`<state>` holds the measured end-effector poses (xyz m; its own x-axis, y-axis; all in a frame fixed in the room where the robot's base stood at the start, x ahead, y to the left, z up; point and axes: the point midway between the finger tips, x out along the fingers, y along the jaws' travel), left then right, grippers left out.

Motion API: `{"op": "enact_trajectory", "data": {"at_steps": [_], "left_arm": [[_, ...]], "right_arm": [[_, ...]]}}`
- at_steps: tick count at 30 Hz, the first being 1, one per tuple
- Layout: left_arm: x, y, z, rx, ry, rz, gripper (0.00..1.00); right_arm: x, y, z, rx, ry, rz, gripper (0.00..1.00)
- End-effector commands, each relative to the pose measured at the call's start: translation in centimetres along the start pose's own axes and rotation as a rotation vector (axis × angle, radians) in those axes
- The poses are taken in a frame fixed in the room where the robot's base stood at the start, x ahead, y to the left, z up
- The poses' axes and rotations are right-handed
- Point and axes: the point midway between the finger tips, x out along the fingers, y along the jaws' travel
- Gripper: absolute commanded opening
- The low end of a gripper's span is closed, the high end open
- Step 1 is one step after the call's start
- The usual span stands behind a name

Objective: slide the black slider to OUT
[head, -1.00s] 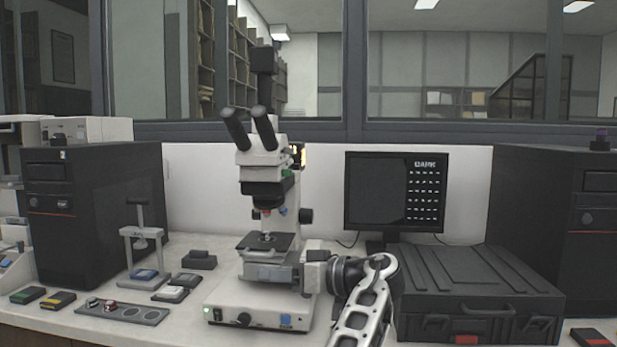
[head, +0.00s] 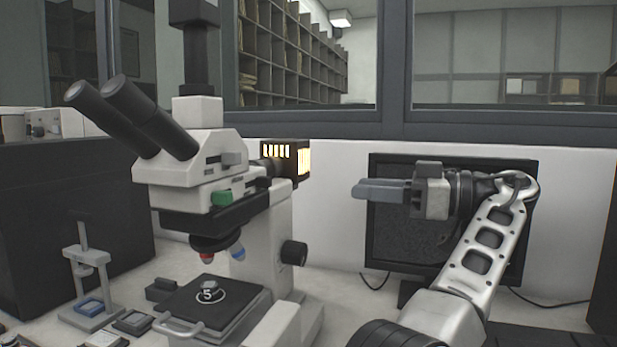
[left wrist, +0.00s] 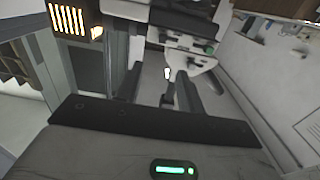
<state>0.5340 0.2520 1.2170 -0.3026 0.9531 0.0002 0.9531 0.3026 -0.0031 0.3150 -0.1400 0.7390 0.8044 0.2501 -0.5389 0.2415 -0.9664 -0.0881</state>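The microscope head (head: 190,168) stands at the left of the head view. A small dark tab (head: 264,183) sticks out on its right side near the lamp housing; it looks like the black slider, but no IN or OUT marking is readable. A dark tab also shows in the left wrist view (left wrist: 164,38). My left gripper (head: 358,189) is in the air right of the microscope, its fingers pointing left and apart from it. The fingers overlap in the head view, so their gap is hidden. My right gripper is not in view.
A green slider (head: 221,198) sits lower on the head. The lit lamp housing (head: 286,161) projects right behind it, close to the tab. The eyepieces (head: 150,112) point up left. A dark monitor (head: 395,240) stands behind my left arm. Air between gripper and microscope is clear.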

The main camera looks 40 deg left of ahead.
Motion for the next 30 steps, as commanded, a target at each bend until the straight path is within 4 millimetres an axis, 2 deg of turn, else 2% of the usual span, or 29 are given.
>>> {"op": "enact_trajectory", "data": {"at_steps": [7,21,25,30], "left_arm": [[2.8,-0.1,0.1,-0.004,0.003,-0.006,0.38],[12.6,0.0,-0.1,0.002,0.001,-0.003,0.38],[14.4,0.0,-0.1,0.001,0.001,-0.003,0.38],[15.6,0.0,0.0,0.002,0.001,-0.002,0.38]], "right_arm": [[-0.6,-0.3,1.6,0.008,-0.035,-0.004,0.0],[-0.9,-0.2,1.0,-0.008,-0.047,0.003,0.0],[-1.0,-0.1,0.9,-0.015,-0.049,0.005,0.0],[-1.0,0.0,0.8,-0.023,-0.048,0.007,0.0]]}}
